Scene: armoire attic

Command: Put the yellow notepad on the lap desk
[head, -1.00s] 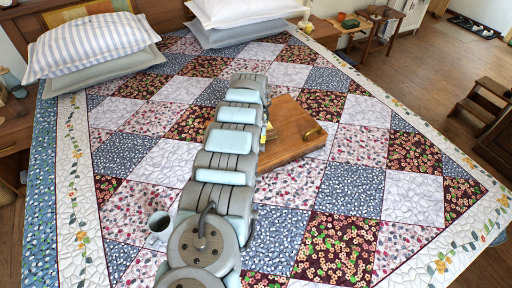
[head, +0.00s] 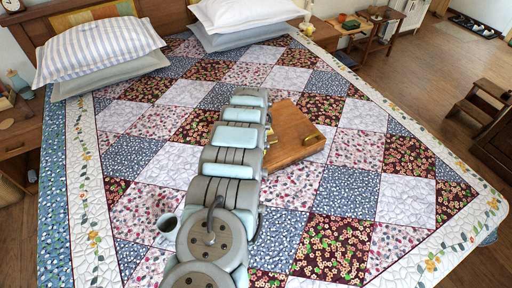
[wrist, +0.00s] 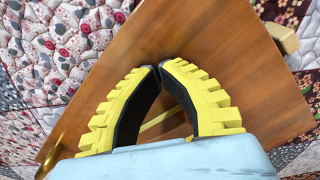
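The lap desk (head: 295,138) is a brown wooden board lying on the quilted bed, partly hidden behind my arm in the head view. It fills the middle of the wrist view (wrist: 225,60). My gripper (wrist: 160,65) is over it, with its yellow-ridged black fingers angled inward and their tips almost touching. Nothing is clearly visible between the tips. A thin pale yellow strip (wrist: 160,121) shows behind the fingers, mostly covered. I cannot tell whether it is the yellow notepad. I cannot identify the notepad elsewhere.
A dark-filled mug (head: 165,226) stands on the bed left of my arm. Striped and white pillows (head: 97,50) lie at the head end. The quilt right of the desk (head: 405,197) is clear.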

